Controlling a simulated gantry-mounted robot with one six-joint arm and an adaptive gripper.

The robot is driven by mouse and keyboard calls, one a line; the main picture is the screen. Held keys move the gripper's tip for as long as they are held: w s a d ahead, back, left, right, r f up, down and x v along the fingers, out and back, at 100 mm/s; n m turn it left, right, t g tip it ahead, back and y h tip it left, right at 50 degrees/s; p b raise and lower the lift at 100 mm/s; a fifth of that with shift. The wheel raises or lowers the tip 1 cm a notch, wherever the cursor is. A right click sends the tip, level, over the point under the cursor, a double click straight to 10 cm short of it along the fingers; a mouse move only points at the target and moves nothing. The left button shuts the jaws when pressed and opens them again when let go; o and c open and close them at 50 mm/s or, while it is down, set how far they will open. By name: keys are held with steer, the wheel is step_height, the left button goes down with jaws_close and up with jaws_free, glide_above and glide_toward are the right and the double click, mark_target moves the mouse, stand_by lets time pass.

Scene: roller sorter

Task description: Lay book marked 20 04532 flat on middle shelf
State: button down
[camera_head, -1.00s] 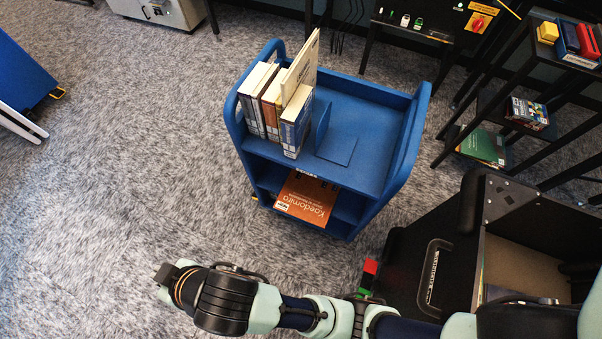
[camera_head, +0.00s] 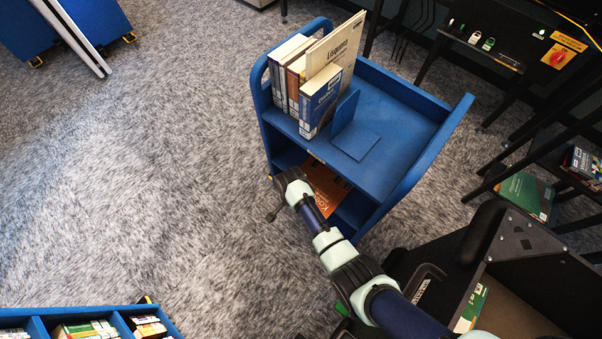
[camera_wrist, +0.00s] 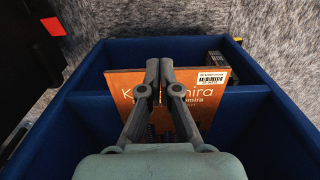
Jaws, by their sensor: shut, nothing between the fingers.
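An orange book (camera_head: 326,184) with "Kaedomira" lettering lies on the shelf under the top of the blue cart (camera_head: 398,100). My arm partly covers it in the head view. In the wrist view the orange book (camera_wrist: 122,86) shows behind my fingers, with a white barcode label at its upper right; the label's number is too small to read. My gripper (camera_wrist: 166,66) is shut and empty, its fingertips in front of the book's cover. I cannot tell whether they touch it. In the head view my arm's end is at the cart's left open side.
Several upright books (camera_head: 318,75) stand on the cart's top beside a blue bookend (camera_head: 345,112). A black open case (camera_head: 540,262) is at the lower right. A blue compartmented tray (camera_head: 85,316) with books is at the lower left. Carpet left of the cart is clear.

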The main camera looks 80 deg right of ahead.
steer(key=s+d+f+b, duration=0.2)
steer(key=d+f+b, duration=0.1)
steer(key=f+b, duration=0.4)
step_height(320, 180, down, 3)
steer(key=shift+d+r+b, duration=0.15)
steer(key=shift+d+b, duration=0.05)
steer(key=shift+b, duration=0.1)
steer(key=shift+d, duration=0.1)
